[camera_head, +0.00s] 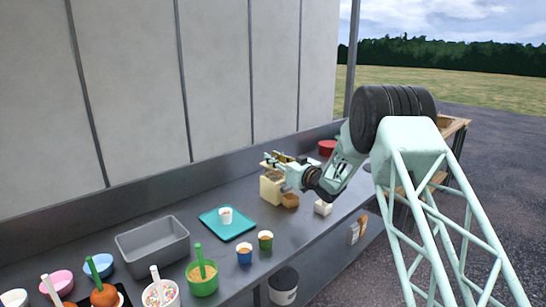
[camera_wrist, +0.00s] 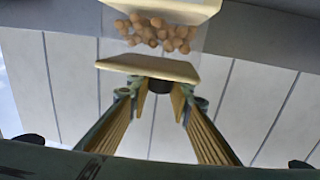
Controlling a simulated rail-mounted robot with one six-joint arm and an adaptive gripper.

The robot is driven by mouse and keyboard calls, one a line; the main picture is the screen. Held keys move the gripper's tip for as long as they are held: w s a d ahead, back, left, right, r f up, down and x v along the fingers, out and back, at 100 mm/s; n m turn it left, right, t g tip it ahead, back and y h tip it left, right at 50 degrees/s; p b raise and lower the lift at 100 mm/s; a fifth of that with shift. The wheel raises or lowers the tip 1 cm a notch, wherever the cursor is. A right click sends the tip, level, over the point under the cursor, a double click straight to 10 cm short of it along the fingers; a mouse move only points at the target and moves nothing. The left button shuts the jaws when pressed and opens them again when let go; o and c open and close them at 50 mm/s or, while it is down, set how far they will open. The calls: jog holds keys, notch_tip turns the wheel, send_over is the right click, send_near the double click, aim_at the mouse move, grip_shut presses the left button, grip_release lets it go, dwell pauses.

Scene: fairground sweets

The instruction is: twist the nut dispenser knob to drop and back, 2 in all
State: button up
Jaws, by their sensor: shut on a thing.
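The nut dispenser (camera_head: 270,190) is a cream box on the metal counter, right of the teal tray in the head view. Its clear hopper of round tan nuts (camera_wrist: 155,33) shows at the top of the wrist view, above a cream panel (camera_wrist: 148,67). The dark knob (camera_wrist: 159,87) sits under that panel, between my fingertips. My gripper (camera_wrist: 160,98) is shut on the knob. In the head view my gripper (camera_head: 274,161) reaches the top of the dispenser from the right, and I cannot make out the knob there.
A small brown container (camera_head: 290,201) stands by the dispenser's front, with a white block (camera_head: 323,208) to its right. The teal tray (camera_head: 212,230) holds a white cup. A blue cup (camera_head: 244,256) and a green cup (camera_head: 265,241) stand nearer. A grey bin (camera_head: 150,250) is left.

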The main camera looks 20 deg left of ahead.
jog(key=shift+w+r+n+g+y+p, duration=0.1)
jog(key=shift+r+n+g+y+p, duration=0.1)
jog(key=shift+n+g+y+p, duration=0.55)
jog(key=shift+r+n+g+y+p, duration=0.2)
jog(key=shift+n+g+y+p, duration=0.15)
jog(key=shift+n+g+p, duration=0.8)
jog(key=shift+n+g+y+p, duration=0.4)
jog(key=shift+n+g+p, duration=0.5)
jog(key=shift+g, duration=1)
jog(key=shift+n+g+p, duration=0.4)
jog(key=shift+n+g, duration=0.2)
jog(key=shift+g, duration=0.7)
jog(key=shift+o, duration=0.2)
jog(key=shift+w+a+r+n+g+b, duration=0.1)
jog(key=shift+w+n+g+b, duration=0.15)
jog(key=shift+g, duration=0.25)
jog(key=shift+o, duration=0.5)
jog(key=shift+w, duration=0.1)
jog(key=shift+o, duration=0.5)
jog(key=shift+w+n+g+b, duration=0.1)
jog(key=shift+n+g+b, duration=0.4)
jog(key=shift+b, duration=0.4)
jog(key=shift+s+d+g+b, duration=0.25)
jog(key=shift+g+b, duration=0.15)
jog(key=shift+b, duration=0.3)
jog(key=shift+c, duration=1)
jog(key=shift+s+f+n+h, duration=0.2)
jog(key=shift+f+n+h, duration=0.1)
jog(key=shift+f, duration=0.15)
jog(key=shift+c, duration=0.2)
